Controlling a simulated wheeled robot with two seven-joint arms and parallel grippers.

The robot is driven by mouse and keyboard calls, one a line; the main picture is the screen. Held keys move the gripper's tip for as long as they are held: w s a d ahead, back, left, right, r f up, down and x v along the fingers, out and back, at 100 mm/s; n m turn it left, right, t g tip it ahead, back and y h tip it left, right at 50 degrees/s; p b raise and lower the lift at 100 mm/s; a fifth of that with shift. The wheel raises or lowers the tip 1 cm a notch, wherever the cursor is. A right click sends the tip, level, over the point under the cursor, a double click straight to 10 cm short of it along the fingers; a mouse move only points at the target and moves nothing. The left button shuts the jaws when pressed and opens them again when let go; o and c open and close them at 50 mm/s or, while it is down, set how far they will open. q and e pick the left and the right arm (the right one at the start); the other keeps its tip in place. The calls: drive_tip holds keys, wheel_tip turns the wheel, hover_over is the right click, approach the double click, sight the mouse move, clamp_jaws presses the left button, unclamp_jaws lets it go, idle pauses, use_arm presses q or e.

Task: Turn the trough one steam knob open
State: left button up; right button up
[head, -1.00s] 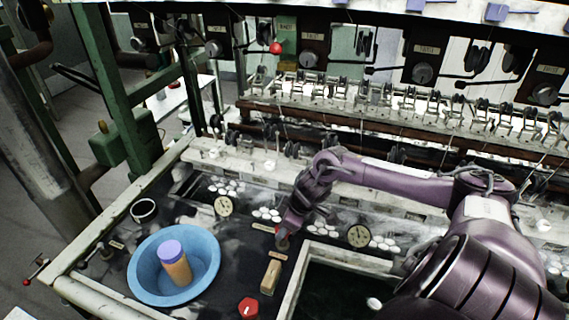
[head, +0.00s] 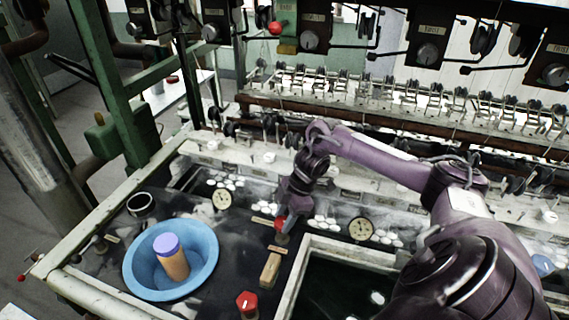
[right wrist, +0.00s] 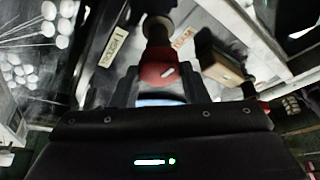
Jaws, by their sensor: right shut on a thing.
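A red knob (head: 281,224) stands on the dark bench top, just behind a wooden block. My right gripper (head: 286,216) reaches down to this knob from above and is shut on it. In the right wrist view the red knob (right wrist: 158,74) with a short white mark sits between the dark fingers (right wrist: 158,90). My left gripper is not in view.
A second red knob (head: 247,302) stands nearer the front. The wooden block (head: 271,268) lies between the knobs. A blue basin (head: 140,270) holds an orange cylinder with a purple top (head: 172,257). Round gauges (head: 361,228) and a framed dark trough (head: 300,270) are close by.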

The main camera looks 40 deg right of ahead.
idle(0.3)
drive_tip(key=o, duration=1)
drive_tip(key=shift+c, duration=0.2)
drive_tip(key=v, duration=0.7)
drive_tip(key=shift+d+r, duration=0.2)
drive_tip(key=shift+r, duration=0.15)
